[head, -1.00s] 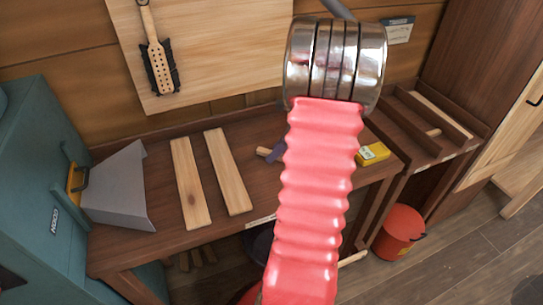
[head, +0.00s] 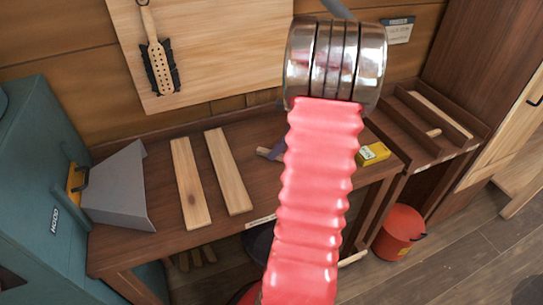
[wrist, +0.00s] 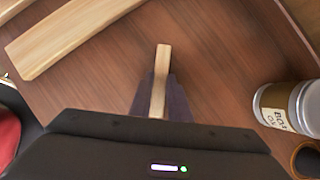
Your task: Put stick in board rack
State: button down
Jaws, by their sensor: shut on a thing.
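A pale wooden stick (wrist: 162,66) is held between the dark fingers of my gripper (wrist: 161,97), pointing away from it in the wrist view. In the head view, the stick's end (head: 263,152) and a bit of my gripper (head: 278,151) show left of my red arm, over the workbench. I cannot tell whether the stick touches the bench. The board rack (head: 478,133) looks to be the dark wooden one at the right, with dividers; a long pale board (head: 440,114) and a short pale piece (head: 433,132) lie in it. My arm hides much of the gripper.
Two pale planks (head: 190,185) (head: 229,172) lie on the workbench (head: 130,243). A yellow box (head: 372,153) sits right of my arm. A labelled can (wrist: 292,106) stands right of the gripper. A grey hood on a teal cabinet (head: 45,190) is at left; an orange bucket (head: 399,232) is on the floor.

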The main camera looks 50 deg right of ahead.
dwell(0.3)
notch_tip(320, 180, up, 10)
dwell(0.6)
dwell(0.4)
